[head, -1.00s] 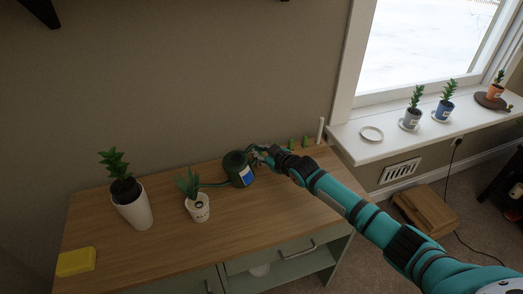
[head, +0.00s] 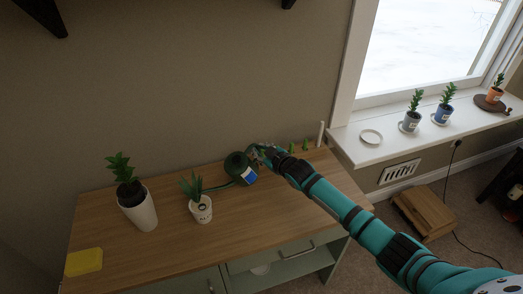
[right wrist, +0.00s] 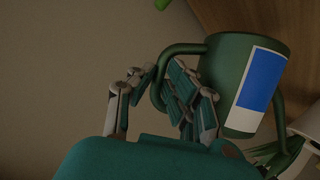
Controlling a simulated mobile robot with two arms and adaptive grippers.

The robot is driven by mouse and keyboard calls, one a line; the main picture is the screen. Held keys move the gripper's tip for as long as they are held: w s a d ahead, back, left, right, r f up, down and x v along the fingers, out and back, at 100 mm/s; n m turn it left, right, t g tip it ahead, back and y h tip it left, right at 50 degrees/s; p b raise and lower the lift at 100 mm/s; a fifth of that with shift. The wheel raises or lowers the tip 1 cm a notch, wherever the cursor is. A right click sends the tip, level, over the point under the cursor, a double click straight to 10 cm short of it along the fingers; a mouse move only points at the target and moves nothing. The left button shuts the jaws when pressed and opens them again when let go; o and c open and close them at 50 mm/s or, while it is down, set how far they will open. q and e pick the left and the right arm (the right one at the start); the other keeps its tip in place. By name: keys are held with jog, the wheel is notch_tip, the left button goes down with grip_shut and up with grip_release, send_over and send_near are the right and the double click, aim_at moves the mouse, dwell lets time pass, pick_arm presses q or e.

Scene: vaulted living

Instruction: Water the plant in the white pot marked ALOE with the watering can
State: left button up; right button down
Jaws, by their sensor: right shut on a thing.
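A green watering can (head: 238,164) with a blue and white label is at the back middle of the wooden cabinet top. My right gripper (head: 262,153) is shut on its handle; the right wrist view shows the fingers (right wrist: 176,92) around the handle beside the can body (right wrist: 228,75). The spout (head: 218,187) runs left, its end by the leaves of a spiky plant (head: 191,185). That plant stands in a small white pot (head: 201,210) with dark marking, too small to read. I cannot tell whether water flows. My left gripper is out of view.
A tall white pot (head: 141,211) with a leafy plant stands left of the small pot. Small green things (head: 305,145) and a white upright (head: 320,133) are behind my arm. The windowsill (head: 385,147) holds several pots.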

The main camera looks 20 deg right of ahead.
jog(key=shift+s+a+r+n+t+h+p, duration=0.85)
jog(key=shift+a+r+n+p, duration=1.55)
jog(key=shift+r, duration=2.5)
jog(key=w+d+f+m+g+y+b, duration=0.1)
jog(key=d+f+m+b, duration=0.2)
jog(key=f+b, duration=0.3)
jog(key=w+d+f+m+g+y+b, duration=0.1)
jog(key=d+f+m+y+b, duration=0.15)
jog(key=f, duration=0.45)
jog(key=d+b, duration=0.1)
jog(key=b, duration=0.2)
jog(key=w+d+r+m+b, duration=0.1)
jog(key=b, duration=0.2)
jog(key=w+d+m+b, duration=0.1)
jog(key=b, duration=0.2)
jog(key=shift+d+r+m+g+y, duration=0.15)
jog(key=shift+d+m+g+y, duration=0.1)
jog(key=shift+d+g+y, duration=0.1)
jog(key=shift+s, duration=0.1)
